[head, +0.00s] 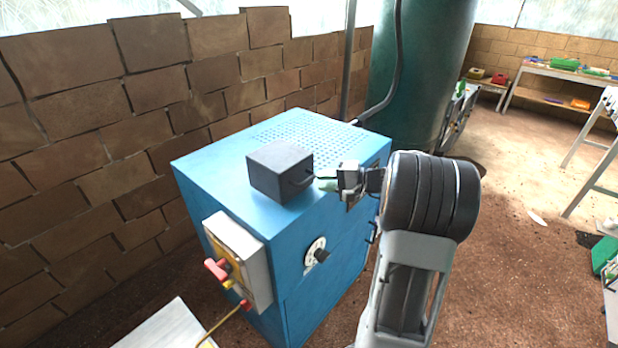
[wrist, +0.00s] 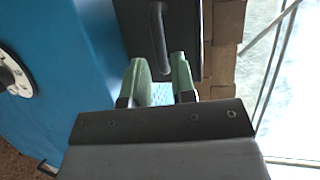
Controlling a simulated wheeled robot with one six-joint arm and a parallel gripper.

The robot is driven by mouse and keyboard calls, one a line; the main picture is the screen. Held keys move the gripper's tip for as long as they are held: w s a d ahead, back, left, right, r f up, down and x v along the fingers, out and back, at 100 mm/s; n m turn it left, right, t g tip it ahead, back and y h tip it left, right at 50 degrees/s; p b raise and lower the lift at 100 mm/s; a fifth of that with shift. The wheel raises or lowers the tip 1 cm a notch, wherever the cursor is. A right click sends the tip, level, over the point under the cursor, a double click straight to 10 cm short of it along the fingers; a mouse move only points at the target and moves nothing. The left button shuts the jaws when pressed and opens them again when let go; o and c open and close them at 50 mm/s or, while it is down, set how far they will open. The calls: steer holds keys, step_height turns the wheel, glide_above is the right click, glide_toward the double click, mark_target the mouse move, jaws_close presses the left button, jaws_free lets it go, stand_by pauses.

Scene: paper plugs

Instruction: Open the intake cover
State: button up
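The intake cover (head: 279,171) is a dark grey box-shaped lid on top of the blue machine (head: 215,170), with a curved black handle (head: 300,182) on the side facing my arm. The cover looks shut, sitting flat on the top. My gripper (head: 322,180) is level with the handle, just right of it. In the wrist view, my gripper's two green fingers (wrist: 160,72) are apart, with a gap between them. The handle (wrist: 158,38) lines up with that gap, its near end between the fingertips in the picture. I cannot tell whether the fingers touch it.
A control box (head: 237,262) with a red knob is on the machine's front, beside a round dial (head: 315,256). A brick wall (head: 90,130) stands close behind on the left. A green tank (head: 425,75) stands behind the machine. Open floor (head: 530,240) lies to the right.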

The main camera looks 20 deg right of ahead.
mark_target(311, 180)
steer(key=shift+p+x, duration=0.4)
steer(key=shift+x, duration=2.1)
steer(key=shift+c, duration=0.4)
jaws_close()
